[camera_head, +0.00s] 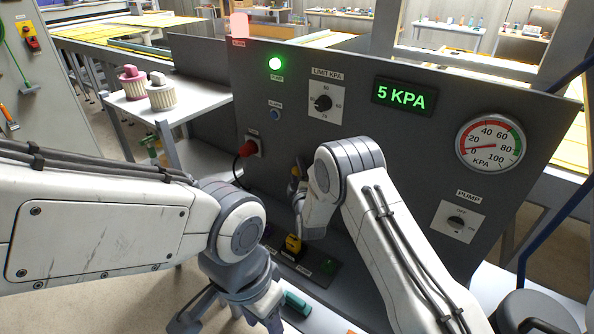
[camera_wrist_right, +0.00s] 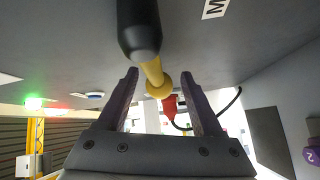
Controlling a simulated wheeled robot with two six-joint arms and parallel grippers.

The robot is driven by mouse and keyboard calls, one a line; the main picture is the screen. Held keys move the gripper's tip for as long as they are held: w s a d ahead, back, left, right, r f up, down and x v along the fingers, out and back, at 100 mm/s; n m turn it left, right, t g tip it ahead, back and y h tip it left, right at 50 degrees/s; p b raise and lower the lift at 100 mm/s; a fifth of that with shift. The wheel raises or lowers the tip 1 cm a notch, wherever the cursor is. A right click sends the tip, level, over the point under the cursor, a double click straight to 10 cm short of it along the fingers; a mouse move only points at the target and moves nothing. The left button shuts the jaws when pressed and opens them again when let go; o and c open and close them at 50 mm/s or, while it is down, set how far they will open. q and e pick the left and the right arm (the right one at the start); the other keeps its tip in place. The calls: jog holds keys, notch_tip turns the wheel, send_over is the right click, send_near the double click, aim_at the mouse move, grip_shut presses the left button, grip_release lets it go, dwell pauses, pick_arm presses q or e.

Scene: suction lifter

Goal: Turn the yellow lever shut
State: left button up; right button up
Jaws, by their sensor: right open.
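The yellow lever (camera_wrist_right: 158,78) has a dark grip and a yellow stem with a round yellow hub in the right wrist view. In the head view a small yellow part of it (camera_head: 295,171) shows at the grey panel, beside my right wrist. My right gripper (camera_wrist_right: 164,98) is open, its two dark fingers on either side of the yellow stem and hub in the picture. I cannot tell whether they touch it. In the head view my right arm hides most of this gripper (camera_head: 297,190).
The grey panel (camera_head: 345,160) carries a green pump light (camera_head: 275,63), a limit dial (camera_head: 323,103), a 5 KPA display (camera_head: 402,96), a gauge (camera_head: 489,143) near zero and a pump switch (camera_head: 456,223). A red plug (camera_head: 249,149) with a black cable sits left of the lever.

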grip_shut()
jog(key=shift+a, duration=0.1)
dwell(1.3)
